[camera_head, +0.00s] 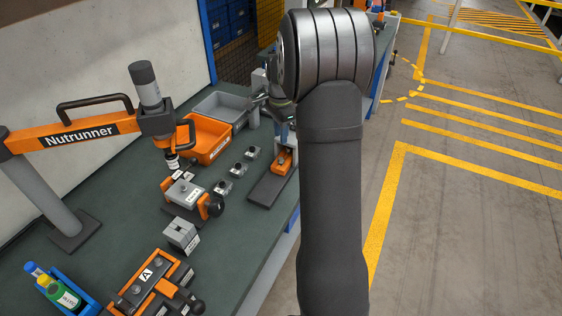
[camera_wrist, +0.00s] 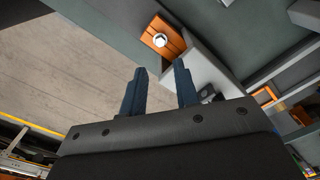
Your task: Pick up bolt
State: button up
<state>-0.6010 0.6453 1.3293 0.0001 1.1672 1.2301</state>
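A bright silver round or hex-shaped head, which looks like the bolt (camera_wrist: 160,40), sits on an orange block (camera_wrist: 165,32) in the wrist view. In the head view the orange block (camera_head: 282,162) rests on a dark plate on the bench, partly hidden near my arm; I cannot make out the bolt clearly there. My gripper (camera_wrist: 160,68) is open, with two dark fingers apart and nothing between them. In the wrist view the block shows beyond the fingertips, apart from them. In the head view my arm hides much of the gripper.
An orange bin (camera_head: 207,139) and a grey bin (camera_head: 222,107) stand left of the block. Several small metal pieces (camera_head: 238,169) line the green bench (camera_head: 120,228). The Nutrunner arm (camera_head: 75,133) overhangs the left side. Clamping fixtures (camera_head: 146,283) stand at the front.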

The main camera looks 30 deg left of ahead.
aim_at(281, 159)
notch_tip(281, 159, down, 10)
jog(key=shift+f, duration=0.1)
grip_shut()
dwell(0.4)
